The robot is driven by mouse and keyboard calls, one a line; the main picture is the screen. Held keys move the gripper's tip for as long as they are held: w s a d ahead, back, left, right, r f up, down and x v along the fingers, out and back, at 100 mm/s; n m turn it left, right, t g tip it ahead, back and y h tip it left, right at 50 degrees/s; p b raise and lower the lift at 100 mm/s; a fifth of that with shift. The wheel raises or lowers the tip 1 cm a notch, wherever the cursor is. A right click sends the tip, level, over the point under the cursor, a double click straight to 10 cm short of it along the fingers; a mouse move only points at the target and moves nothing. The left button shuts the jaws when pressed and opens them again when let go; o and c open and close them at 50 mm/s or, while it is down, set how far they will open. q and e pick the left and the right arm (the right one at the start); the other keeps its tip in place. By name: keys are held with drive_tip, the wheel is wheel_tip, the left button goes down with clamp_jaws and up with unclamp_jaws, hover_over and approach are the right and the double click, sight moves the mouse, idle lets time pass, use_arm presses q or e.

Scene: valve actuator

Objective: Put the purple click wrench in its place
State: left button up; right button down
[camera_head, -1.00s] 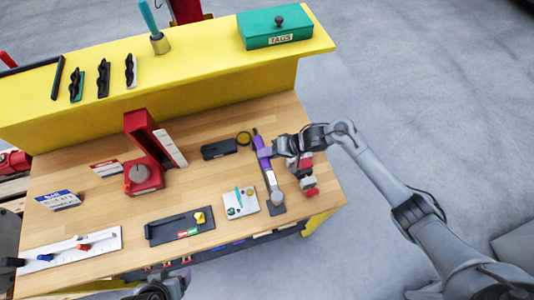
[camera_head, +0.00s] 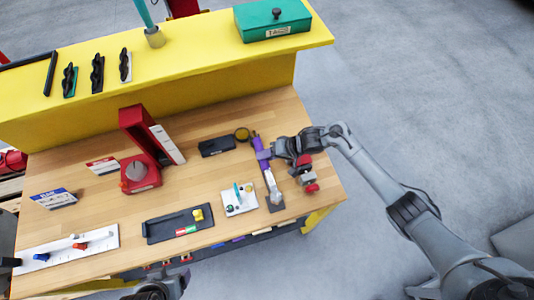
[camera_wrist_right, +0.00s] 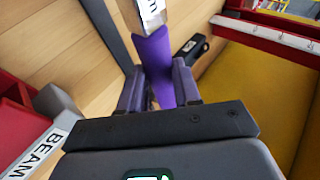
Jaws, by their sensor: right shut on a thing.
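The purple click wrench (camera_head: 257,143) lies lengthwise near the right end of the wooden bench, purple handle toward the back and silver shaft toward the front. Its front end is over a narrow dark plate (camera_head: 276,205); I cannot tell whether it touches it. My right gripper (camera_head: 266,154) is shut on the purple handle from the right. In the right wrist view the handle (camera_wrist_right: 152,52) sits between the two fingers, with the labelled silver shaft beyond. My left gripper (camera_head: 155,291) is partly in view at the bottom edge; its fingers cannot be made out.
A red-and-grey device (camera_head: 306,176) stands close to the right gripper. A white board with small parts (camera_head: 239,207) lies left of the wrench. A black tray (camera_head: 160,233) lies front centre. Bare wood lies mid-bench.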

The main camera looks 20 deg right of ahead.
drive_tip(key=shift+f, duration=0.45)
drive_tip(key=shift+w, duration=0.1)
idle(0.8)
idle(0.6)
drive_tip(key=shift+p, duration=0.5)
drive_tip(key=shift+p, duration=0.4)
idle(0.6)
